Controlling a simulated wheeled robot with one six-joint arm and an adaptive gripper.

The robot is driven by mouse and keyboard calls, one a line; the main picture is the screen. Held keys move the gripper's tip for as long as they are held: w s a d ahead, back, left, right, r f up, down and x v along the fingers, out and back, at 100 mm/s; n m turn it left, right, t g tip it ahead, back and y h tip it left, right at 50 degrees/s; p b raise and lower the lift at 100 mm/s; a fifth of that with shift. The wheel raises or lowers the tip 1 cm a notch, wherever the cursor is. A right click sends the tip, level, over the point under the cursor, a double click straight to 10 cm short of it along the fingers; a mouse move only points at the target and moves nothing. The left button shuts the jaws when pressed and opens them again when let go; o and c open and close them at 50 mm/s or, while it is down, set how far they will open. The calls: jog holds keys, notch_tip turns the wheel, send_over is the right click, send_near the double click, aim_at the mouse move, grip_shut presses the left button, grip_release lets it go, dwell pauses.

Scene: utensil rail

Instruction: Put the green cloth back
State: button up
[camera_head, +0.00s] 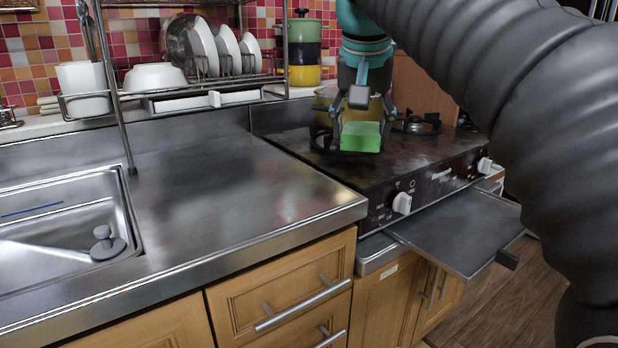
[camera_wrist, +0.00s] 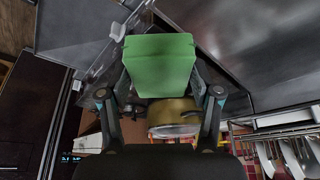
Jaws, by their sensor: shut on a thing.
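The green cloth (camera_head: 361,137) is a folded, block-shaped bundle. My gripper (camera_head: 362,122) is shut on it, with a finger on either side, and it appears above the black stove top. In the wrist view the green cloth (camera_wrist: 159,70) fills the space between the fingertips of my gripper (camera_wrist: 160,85). I cannot tell from the head view how high the cloth is above the stove.
The stove (camera_head: 300,150) has burners and front knobs, with a tray (camera_head: 465,235) pulled out below. The steel counter (camera_head: 200,190) to the left is clear, beside the sink (camera_head: 60,230). A dish rack (camera_head: 205,85) with plates, a white bowl (camera_head: 155,77) and stacked pots (camera_head: 304,50) stand behind.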

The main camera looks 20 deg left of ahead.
send_over(306, 190)
jog(key=s, duration=0.2)
jog(key=f, duration=0.5)
jog(key=shift+w+d+f+b, duration=0.1)
jog(key=shift+w+f+b, duration=0.15)
jog(key=shift+b, duration=0.1)
jog(key=shift+f+b, duration=0.55)
jog(key=shift+f, duration=1.45)
jog(key=shift+f, duration=0.15)
jog(key=o, duration=1.1)
jog(key=p+v, duration=0.3)
jog(key=v, duration=0.9)
